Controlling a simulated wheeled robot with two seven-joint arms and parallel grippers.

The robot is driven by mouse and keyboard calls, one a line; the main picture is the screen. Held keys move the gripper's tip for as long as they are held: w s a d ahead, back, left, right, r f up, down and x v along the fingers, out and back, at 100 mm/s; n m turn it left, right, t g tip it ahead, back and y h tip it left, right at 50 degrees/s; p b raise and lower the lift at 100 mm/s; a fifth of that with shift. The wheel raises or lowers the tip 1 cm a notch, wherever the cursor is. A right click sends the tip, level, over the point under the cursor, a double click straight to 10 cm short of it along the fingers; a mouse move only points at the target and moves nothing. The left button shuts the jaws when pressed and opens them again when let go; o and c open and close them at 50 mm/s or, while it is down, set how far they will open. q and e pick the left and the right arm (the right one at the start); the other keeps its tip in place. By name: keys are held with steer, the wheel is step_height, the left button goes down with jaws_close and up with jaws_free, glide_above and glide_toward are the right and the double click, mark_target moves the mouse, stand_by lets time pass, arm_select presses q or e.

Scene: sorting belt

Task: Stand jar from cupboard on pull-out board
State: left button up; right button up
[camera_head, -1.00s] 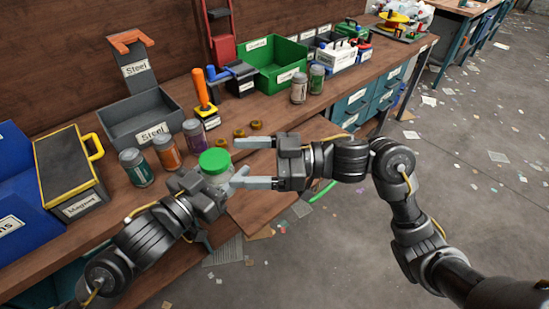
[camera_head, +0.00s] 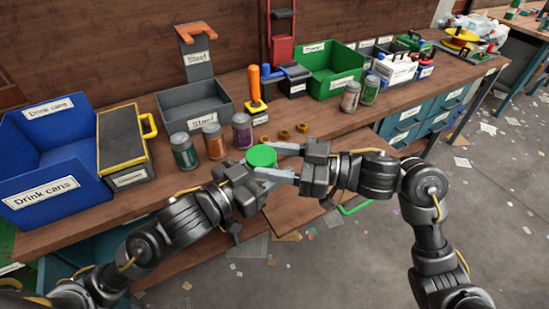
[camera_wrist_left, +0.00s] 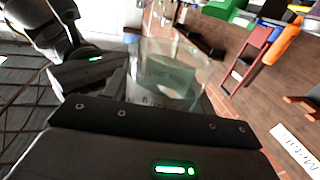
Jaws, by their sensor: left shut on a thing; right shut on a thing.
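The jar, with its green lid (camera_head: 261,156), is held in the air in front of the bench's front edge, between my two grippers. In the left wrist view its clear glass body (camera_wrist_left: 170,72) shows, with something pale greenish inside. My left gripper (camera_head: 246,178) is shut on the jar's body from the lower left. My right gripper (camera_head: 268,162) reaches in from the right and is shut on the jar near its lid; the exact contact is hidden. A brown board (camera_head: 288,208) juts out below the bench top, partly behind my arms. The cupboard's inside is not visible.
Several small tins, including an orange one (camera_head: 213,141), stand on the bench behind the jar. Brass rings (camera_head: 283,134) lie close by. A blue drink-cans bin (camera_head: 60,185), grey bin (camera_head: 193,110) and green bin (camera_head: 335,82) stand further back. A green bar (camera_head: 355,208) shows below my right arm.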

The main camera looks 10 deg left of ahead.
arm_select(q)
steer(key=o, duration=1.1)
steer(key=shift+f, duration=0.1)
